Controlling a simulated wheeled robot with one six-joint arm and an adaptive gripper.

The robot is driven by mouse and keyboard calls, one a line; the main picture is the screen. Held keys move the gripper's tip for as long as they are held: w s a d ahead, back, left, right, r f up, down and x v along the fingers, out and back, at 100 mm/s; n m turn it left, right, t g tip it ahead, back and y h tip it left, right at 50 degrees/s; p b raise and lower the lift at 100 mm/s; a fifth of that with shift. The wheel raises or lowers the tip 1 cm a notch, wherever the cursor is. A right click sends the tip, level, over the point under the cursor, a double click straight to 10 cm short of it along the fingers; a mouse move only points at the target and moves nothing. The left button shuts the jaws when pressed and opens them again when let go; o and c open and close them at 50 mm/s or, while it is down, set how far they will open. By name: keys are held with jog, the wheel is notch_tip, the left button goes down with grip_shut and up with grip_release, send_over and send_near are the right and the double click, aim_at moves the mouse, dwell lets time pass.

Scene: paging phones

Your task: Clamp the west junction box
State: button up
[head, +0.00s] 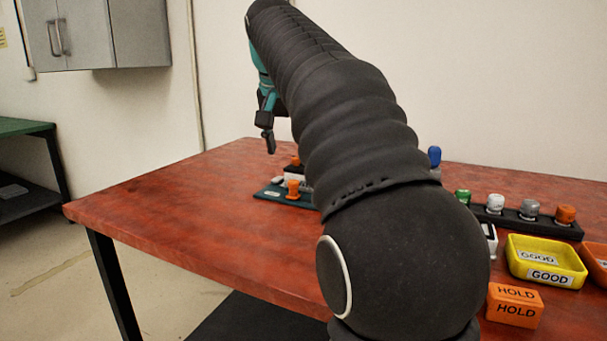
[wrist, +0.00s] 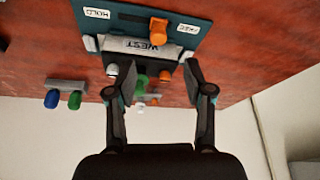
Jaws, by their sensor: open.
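The west junction box (wrist: 140,46), dark with a white WEST label, sits on a teal board (wrist: 118,27). Coloured parts at its near side include a white knob and an orange one; a green part shows between my fingers. The board has HOLD and FREE labels and a dark slot between them. An orange knob (wrist: 158,30) stands nearer FREE. In the head view the board (head: 268,194) and its orange knob (head: 293,189) show left of my arm, which hides part of the board. My gripper (wrist: 153,82) is open beside the box, apart from the orange knob; it also shows in the head view (head: 267,135).
A black rack (head: 512,217) with several capped pieces stands at the right. In front are a yellow GOOD tray (head: 546,258) and an orange HOLD box (head: 515,305). Blue and green capped pieces (wrist: 65,95) show in the wrist view. The red table's left part is clear.

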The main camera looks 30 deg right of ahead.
aim_at(293, 182)
jog(key=x, duration=0.9)
jog(key=shift+d, duration=0.15)
grip_shut()
